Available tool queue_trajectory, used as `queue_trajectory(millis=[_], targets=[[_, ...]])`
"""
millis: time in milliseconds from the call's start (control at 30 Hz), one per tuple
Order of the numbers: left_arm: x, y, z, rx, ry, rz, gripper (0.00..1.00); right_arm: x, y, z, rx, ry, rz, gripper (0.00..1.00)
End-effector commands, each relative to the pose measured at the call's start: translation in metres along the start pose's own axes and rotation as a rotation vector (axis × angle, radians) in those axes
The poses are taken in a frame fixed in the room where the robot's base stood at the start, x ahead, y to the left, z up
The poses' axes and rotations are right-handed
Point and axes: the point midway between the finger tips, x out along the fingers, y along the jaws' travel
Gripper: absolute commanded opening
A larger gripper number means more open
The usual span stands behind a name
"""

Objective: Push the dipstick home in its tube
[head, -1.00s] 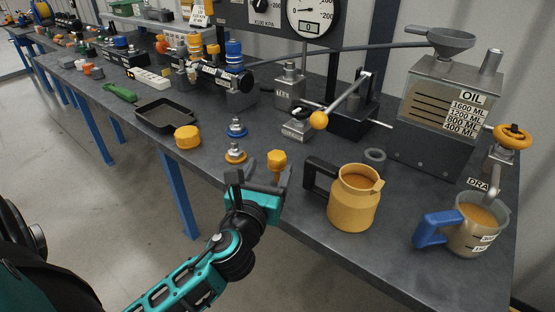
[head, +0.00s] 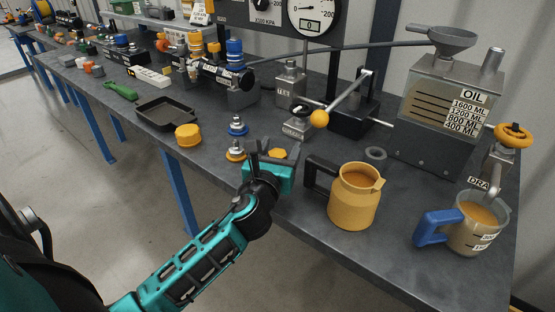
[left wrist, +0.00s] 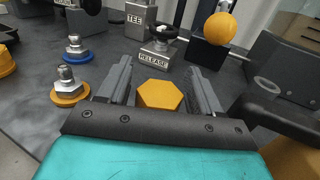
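My left gripper (head: 274,153) is at the bench's front edge. In the left wrist view, its two fingers (left wrist: 159,78) stand apart on either side of a yellow hexagonal head (left wrist: 158,94). A gap shows beside the head, so the fingers are open around it, not closed on it. The head also shows in the head view (head: 278,153), mostly behind the gripper; its stem is hidden. I cannot tell for sure whether this is the dipstick's head, and no tube can be made out. The oil tank (head: 440,115) stands at the back right. My right gripper is not in view.
A yellow jug (head: 353,205) with a black handle stands close right of my gripper. A measuring cup (head: 470,235) is farther right. An orange-based fitting (head: 236,153) and a blue-based one (head: 237,127) stand left. Behind is a lever with a yellow ball (head: 319,118).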

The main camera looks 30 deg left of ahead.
Motion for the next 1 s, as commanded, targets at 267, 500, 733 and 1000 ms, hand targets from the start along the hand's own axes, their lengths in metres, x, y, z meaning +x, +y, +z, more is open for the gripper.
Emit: queue_trajectory(millis=[267,500,733,1000], targets=[[0.0,0.0,0.0,0.0,0.0,0.0,0.37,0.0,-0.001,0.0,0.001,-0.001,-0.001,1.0],[0.0,0.0,0.0,0.0,0.0,0.0,0.14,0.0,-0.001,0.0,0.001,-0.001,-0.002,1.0],[0.0,0.0,0.0,0.0,-0.001,0.0,0.05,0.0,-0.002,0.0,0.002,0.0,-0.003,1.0],[0.0,0.0,0.018,0.0,-0.004,-0.001,0.05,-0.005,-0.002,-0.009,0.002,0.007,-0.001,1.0]])
